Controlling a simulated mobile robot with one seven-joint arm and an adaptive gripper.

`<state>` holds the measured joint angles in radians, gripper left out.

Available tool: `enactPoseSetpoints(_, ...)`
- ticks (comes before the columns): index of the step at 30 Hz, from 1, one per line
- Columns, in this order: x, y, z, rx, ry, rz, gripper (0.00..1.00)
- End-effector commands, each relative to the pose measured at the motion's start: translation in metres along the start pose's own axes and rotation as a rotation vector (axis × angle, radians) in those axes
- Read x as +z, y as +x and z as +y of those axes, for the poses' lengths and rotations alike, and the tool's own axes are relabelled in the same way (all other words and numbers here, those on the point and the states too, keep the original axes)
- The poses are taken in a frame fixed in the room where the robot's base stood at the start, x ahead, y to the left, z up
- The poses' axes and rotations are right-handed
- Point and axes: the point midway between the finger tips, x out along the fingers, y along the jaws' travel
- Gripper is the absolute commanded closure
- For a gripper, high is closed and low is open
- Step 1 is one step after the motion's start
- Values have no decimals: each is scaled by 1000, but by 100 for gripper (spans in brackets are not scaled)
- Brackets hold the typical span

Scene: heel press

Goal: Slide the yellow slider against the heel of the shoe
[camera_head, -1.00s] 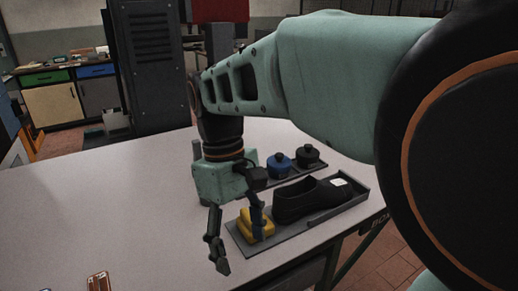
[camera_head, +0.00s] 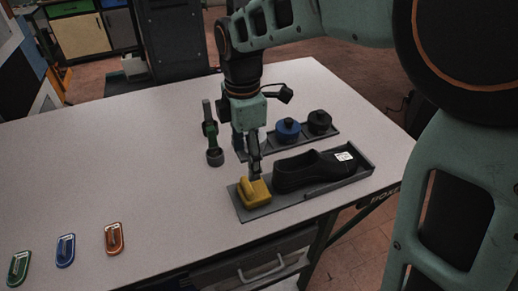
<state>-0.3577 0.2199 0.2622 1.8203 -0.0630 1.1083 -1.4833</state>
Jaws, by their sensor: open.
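The yellow slider (camera_head: 254,192) sits at the left end of a grey tray (camera_head: 300,205). The black shoe (camera_head: 310,170) lies in the same tray to its right, heel end toward the slider and a white label at its right end. Little or no gap shows between slider and heel; I cannot tell whether they touch. My gripper (camera_head: 248,165) points down just behind the slider, open, its fingers nearly in line in this view. The nearer fingertip overlaps the slider's upper back edge; contact is unclear.
Behind the shoe, a second grey tray (camera_head: 331,133) bears a blue knobbed piece (camera_head: 288,131) and a black one (camera_head: 319,122). Green, blue and orange tags lie at the front left. The table's left middle is clear.

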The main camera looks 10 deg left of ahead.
Motion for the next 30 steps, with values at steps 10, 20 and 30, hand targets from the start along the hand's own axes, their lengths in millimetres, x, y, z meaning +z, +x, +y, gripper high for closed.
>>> enactPoseSetpoints(10, 0, 64, -2, -6, 3, 0, 35)
enactPoseSetpoints(20, 0, 99, -1, -2, 3, 0, 35)
enactPoseSetpoints(30, 0, 101, -1, -1, 4, 0, 39)
